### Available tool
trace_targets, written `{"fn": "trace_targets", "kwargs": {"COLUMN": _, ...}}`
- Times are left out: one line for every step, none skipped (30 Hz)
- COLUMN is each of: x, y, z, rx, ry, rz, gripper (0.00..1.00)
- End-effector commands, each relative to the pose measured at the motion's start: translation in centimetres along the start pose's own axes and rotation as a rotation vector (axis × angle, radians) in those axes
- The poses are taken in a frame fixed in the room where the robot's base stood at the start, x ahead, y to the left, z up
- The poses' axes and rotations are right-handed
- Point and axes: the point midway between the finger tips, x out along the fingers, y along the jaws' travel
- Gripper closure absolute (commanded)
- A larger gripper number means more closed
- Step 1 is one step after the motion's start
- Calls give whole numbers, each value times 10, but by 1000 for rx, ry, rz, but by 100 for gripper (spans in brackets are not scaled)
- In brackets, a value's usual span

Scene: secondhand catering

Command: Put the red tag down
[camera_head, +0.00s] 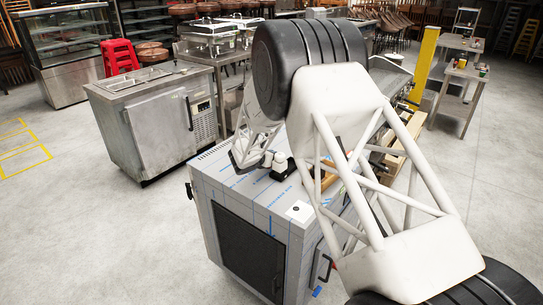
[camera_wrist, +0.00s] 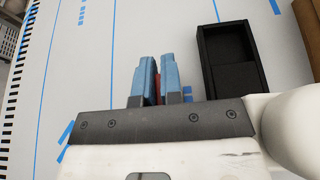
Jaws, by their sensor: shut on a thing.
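The red tag (camera_wrist: 157,86) shows in the wrist view as a thin red strip between the blue fingertips. My gripper (camera_wrist: 157,80) is shut on it, and the fingers hide most of it. The gripper is over the light top of a cabinet (camera_wrist: 90,60) marked with blue lines. Whether the tag touches that top I cannot tell. In the head view my arm hangs over the cabinet (camera_head: 232,178), and I cannot make out the tag there.
An open black tray (camera_wrist: 207,75) lies just right of the fingers. A brown thing (camera_wrist: 308,25) is at the far right edge. The top left of the fingers is clear. A steel counter (camera_head: 150,115) stands behind.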

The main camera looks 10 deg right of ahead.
Motion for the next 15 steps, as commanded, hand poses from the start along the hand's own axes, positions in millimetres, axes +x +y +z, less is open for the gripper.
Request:
{"fn": "trace_targets", "kwargs": {"x": 0, "y": 0, "z": -1, "rx": 0, "ry": 0, "rz": 0, "gripper": 100}}
{"fn": "trace_targets", "kwargs": {"x": 0, "y": 0, "z": -1, "rx": 0, "ry": 0, "rz": 0, "gripper": 90}}
{"fn": "trace_targets", "kwargs": {"x": 0, "y": 0, "z": -1, "rx": 0, "ry": 0, "rz": 0, "gripper": 84}}
{"fn": "trace_targets", "kwargs": {"x": 0, "y": 0, "z": -1, "rx": 0, "ry": 0, "rz": 0, "gripper": 79}}
{"fn": "trace_targets", "kwargs": {"x": 0, "y": 0, "z": -1, "rx": 0, "ry": 0, "rz": 0, "gripper": 75}}
{"fn": "trace_targets", "kwargs": {"x": 0, "y": 0, "z": -1, "rx": 0, "ry": 0, "rz": 0, "gripper": 69}}
{"fn": "trace_targets", "kwargs": {"x": 0, "y": 0, "z": -1, "rx": 0, "ry": 0, "rz": 0, "gripper": 68}}
{"fn": "trace_targets", "kwargs": {"x": 0, "y": 0, "z": -1, "rx": 0, "ry": 0, "rz": 0, "gripper": 68}}
{"fn": "trace_targets", "kwargs": {"x": 0, "y": 0, "z": -1, "rx": 0, "ry": 0, "rz": 0, "gripper": 68}}
{"fn": "trace_targets", "kwargs": {"x": 0, "y": 0, "z": -1, "rx": 0, "ry": 0, "rz": 0, "gripper": 68}}
{"fn": "trace_targets", "kwargs": {"x": 0, "y": 0, "z": -1, "rx": 0, "ry": 0, "rz": 0, "gripper": 68}}
{"fn": "trace_targets", "kwargs": {"x": 0, "y": 0, "z": -1, "rx": 0, "ry": 0, "rz": 0, "gripper": 68}}
{"fn": "trace_targets", "kwargs": {"x": 0, "y": 0, "z": -1, "rx": 0, "ry": 0, "rz": 0, "gripper": 68}}
{"fn": "trace_targets", "kwargs": {"x": 0, "y": 0, "z": -1, "rx": 0, "ry": 0, "rz": 0, "gripper": 68}}
{"fn": "trace_targets", "kwargs": {"x": 0, "y": 0, "z": -1, "rx": 0, "ry": 0, "rz": 0, "gripper": 68}}
